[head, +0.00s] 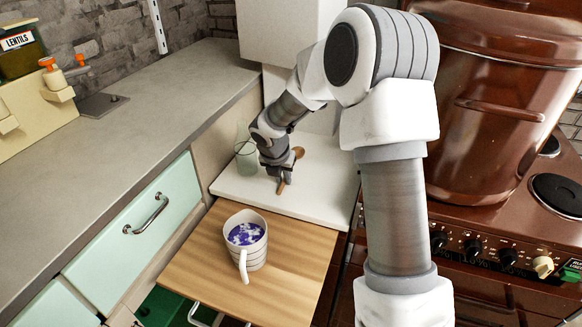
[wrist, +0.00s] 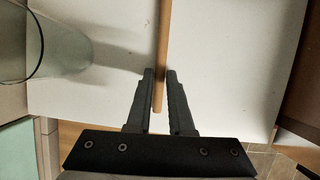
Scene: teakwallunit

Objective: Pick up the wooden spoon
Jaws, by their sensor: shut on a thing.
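The wooden spoon (head: 298,152) is at the white surface in the head view, partly hidden by my gripper. In the wrist view its handle (wrist: 163,42) runs down from the top edge to between the fingers. My gripper (head: 284,180) is low over the white surface, and its fingers (wrist: 160,75) are shut on the handle near its end. The spoon's bowl is outside the wrist view. I cannot tell whether the spoon touches the surface.
A clear glass (head: 246,158) stands left of my gripper, close by; it also shows in the wrist view (wrist: 75,45). A striped mug (head: 247,243) with purple and white contents stands on the wooden pull-out board (head: 285,255). A large brown pot (head: 490,110) stands on the stove at right.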

